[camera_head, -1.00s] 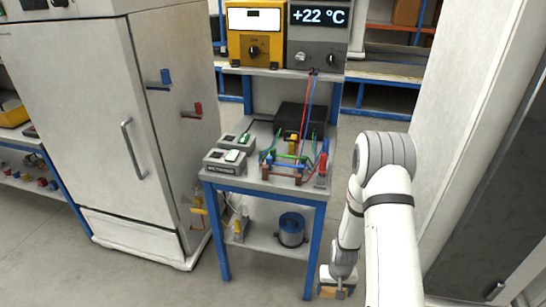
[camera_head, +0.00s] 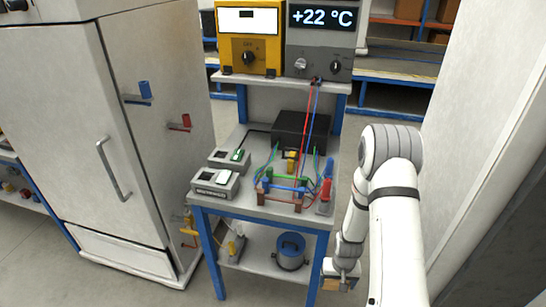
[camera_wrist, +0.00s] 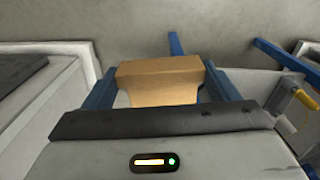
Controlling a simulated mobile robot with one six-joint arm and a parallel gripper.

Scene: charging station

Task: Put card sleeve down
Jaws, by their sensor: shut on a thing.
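My gripper (camera_head: 341,272) hangs low at the right of the blue-legged bench, beside its lower shelf. In the wrist view its two blue fingers (camera_wrist: 160,76) are shut on a tan, cardboard-coloured piece, the card sleeve (camera_wrist: 160,93). The sleeve also shows as a small brown patch under the gripper in the head view (camera_head: 337,285). It is held above the grey floor. Its far side is hidden.
The bench (camera_head: 225,198) carries two grey chargers (camera_head: 215,183), a black box (camera_head: 299,133) and coloured wires. A blue-lidded canister (camera_head: 290,251) stands on its lower shelf. A white cabinet (camera_head: 55,140) is at left and a pale wall panel (camera_head: 480,110) at right.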

